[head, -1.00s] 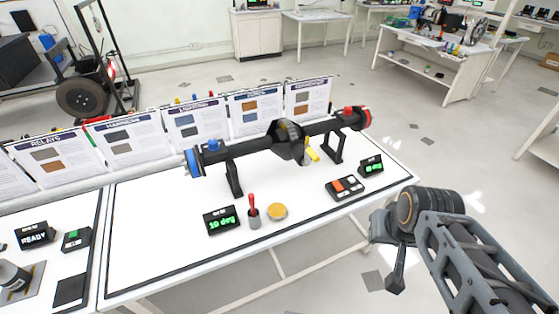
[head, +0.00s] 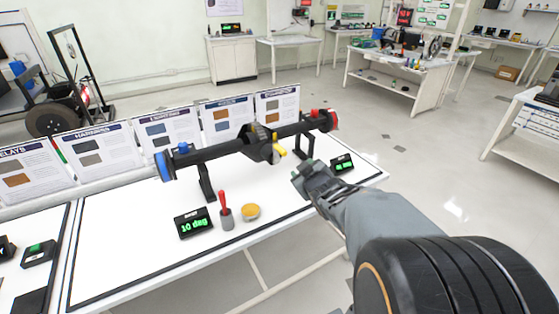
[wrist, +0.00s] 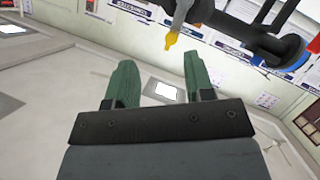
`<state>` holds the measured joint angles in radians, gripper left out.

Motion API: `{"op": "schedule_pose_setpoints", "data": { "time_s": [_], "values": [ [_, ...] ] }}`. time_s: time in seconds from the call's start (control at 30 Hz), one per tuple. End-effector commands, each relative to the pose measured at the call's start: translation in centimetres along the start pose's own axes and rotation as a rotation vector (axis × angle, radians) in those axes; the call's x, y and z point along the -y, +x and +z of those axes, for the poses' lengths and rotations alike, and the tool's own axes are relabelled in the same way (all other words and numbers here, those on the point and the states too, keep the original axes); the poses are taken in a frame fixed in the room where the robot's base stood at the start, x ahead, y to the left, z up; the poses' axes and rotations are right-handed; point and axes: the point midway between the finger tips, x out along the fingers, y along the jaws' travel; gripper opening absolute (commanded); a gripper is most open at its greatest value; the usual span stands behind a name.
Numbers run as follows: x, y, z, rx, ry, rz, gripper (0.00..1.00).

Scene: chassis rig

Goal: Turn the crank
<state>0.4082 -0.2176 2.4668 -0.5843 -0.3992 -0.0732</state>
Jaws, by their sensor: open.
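A black axle (head: 222,148) rests on two stands on the white table. Beside its middle housing (head: 262,143) a yellow handle (head: 281,153) sticks out, which looks like the crank. In the wrist view the yellow handle (wrist: 171,40) hangs from a grey arm (wrist: 181,15), above and beyond my fingertips. My gripper (head: 304,171) is over the right part of the table, to the right of the handle and apart from it. The wrist view shows its two green fingers (wrist: 158,68) spread with nothing between them.
A display reading 10 deg (head: 194,222), a cup with a red-handled tool (head: 226,213) and a yellow round dish (head: 251,212) stand at the front of the table. A small display (head: 342,164) is at the right. Upright panels (head: 168,140) line the back.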

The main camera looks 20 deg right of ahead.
Motion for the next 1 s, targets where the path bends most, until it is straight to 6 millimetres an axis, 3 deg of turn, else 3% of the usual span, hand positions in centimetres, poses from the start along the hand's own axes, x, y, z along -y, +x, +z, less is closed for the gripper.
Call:
{"op": "schedule_pose_setpoints", "data": {
  "time_s": [0.03,0.1,0.3,0.57,1.0],
  "values": [
    [0.0,0.9,1.0,-0.063,-0.029,0.001,0.48],
    [-0.1,1.4,1.1,-0.156,-0.067,-0.007,0.48],
    [0.1,1.5,1.5,-0.349,-0.131,-0.037,0.48],
    [0.4,2.5,0.9,-0.437,-0.150,-0.059,0.48],
    [1.1,9.8,-2.6,-0.438,-0.149,-0.058,0.48]
  ]
}}
